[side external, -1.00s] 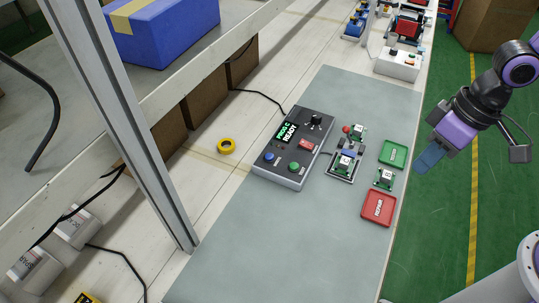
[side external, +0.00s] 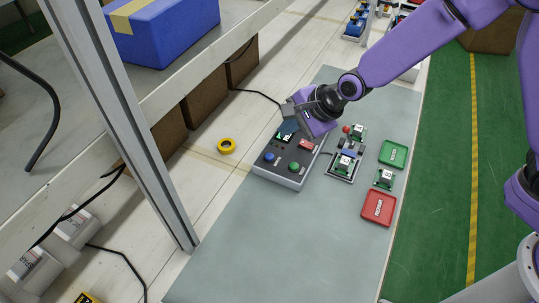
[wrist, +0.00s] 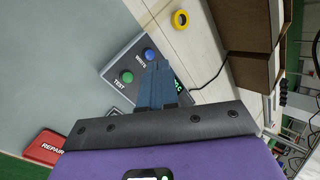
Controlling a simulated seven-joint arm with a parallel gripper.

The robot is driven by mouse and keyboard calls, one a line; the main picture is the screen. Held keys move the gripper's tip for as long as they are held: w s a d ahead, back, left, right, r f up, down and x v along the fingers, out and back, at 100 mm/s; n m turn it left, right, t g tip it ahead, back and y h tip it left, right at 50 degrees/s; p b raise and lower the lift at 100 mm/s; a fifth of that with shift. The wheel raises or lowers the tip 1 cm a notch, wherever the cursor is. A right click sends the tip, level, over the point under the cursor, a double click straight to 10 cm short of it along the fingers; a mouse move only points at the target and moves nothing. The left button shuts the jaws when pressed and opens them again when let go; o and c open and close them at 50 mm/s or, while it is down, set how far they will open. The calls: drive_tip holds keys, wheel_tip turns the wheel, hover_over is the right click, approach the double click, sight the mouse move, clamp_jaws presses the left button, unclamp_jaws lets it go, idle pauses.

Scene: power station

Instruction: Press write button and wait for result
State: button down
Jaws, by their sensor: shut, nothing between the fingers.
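The dark grey control box (side external: 293,172) sits on the grey mat. Its blue button (side external: 269,157) is at the left of its front edge and its green button (side external: 293,167) is at the right. In the wrist view the blue button (wrist: 149,54) is labelled WRITE and the green button (wrist: 126,76) TEST. My gripper (side external: 288,127) is over the back of the box, fingers together and empty, covering part of the display (side external: 284,138). Contact with the box cannot be told.
A board fixture (side external: 345,164) stands right of the box. A green tray (side external: 393,153), a loose board (side external: 384,178) and a red REPAIR tray (side external: 378,207) lie further right. Yellow tape (side external: 227,146) lies to the left. The mat's (side external: 270,240) front is clear.

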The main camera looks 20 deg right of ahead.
sight(272, 159)
drive_tip(key=w+a+f+m+t, duration=0.1)
drive_tip(key=w+f+m+t, duration=0.1)
drive_tip(key=w+f+m, duration=0.2)
drive_tip(key=shift+w+a+f+m+t+h, duration=0.2)
drive_tip(key=shift+w+a+m+t+h, duration=0.15)
drive_tip(key=shift+w+m, duration=1.4)
drive_tip(key=shift+s+m, duration=0.25)
drive_tip(key=shift+s, duration=0.1)
drive_tip(key=shift+f, duration=4.4)
drive_tip(key=shift+f, duration=0.1)
drive_tip(key=shift+f, duration=0.3)
drive_tip(key=shift+f, duration=0.45)
drive_tip(key=shift+r, duration=0.85)
